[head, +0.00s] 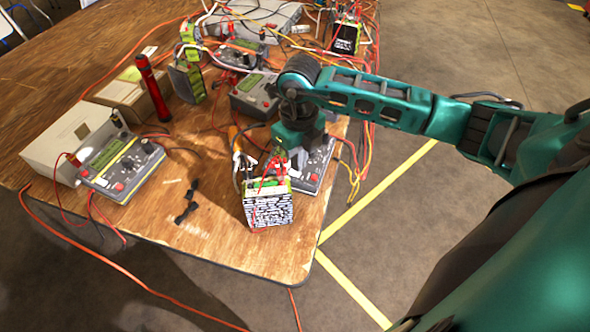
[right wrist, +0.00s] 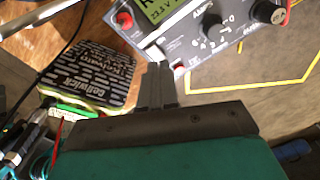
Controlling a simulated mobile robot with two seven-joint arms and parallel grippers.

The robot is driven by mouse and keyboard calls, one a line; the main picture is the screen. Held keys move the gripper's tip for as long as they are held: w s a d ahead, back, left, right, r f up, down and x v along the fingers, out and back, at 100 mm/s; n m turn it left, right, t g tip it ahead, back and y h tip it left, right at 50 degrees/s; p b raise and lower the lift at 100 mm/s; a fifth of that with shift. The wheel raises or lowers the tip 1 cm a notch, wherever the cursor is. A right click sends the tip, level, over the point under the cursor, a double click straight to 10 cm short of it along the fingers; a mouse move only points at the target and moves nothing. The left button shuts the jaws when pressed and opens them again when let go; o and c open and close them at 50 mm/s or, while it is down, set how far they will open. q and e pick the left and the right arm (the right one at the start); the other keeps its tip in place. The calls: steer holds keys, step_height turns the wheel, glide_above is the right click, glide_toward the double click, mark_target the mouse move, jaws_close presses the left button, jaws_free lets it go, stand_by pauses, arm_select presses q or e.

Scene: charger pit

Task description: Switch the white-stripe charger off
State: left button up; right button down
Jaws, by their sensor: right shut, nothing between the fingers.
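A grey charger (head: 318,166) stands near the table's right edge, partly hidden by my right gripper (head: 287,152). In the right wrist view this charger (right wrist: 215,45) shows a lit green display, dark knobs and a small red switch (right wrist: 178,67). I cannot make out its stripe clearly. My right gripper (right wrist: 158,75) is shut and empty, its fingertips close beside the red switch; I cannot tell whether they touch. Other chargers are a yellow-striped one (head: 122,168) at left and two further back (head: 254,97), (head: 240,53). My left gripper is not in view.
A black-and-white patterned battery (head: 268,210) with red clips stands just in front of the charger.

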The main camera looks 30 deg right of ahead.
steer(key=shift+f+b, duration=0.45)
steer(key=shift+f, duration=0.15)
stand_by(0.6)
steer(key=shift+f+b, duration=0.45)
steer(key=shift+f, duration=0.05)
steer(key=shift+s, duration=0.1)
steer(key=shift+r+p, duration=2.7)
steer(key=shift+r, duration=0.85)
steer(key=shift+f, duration=0.1)
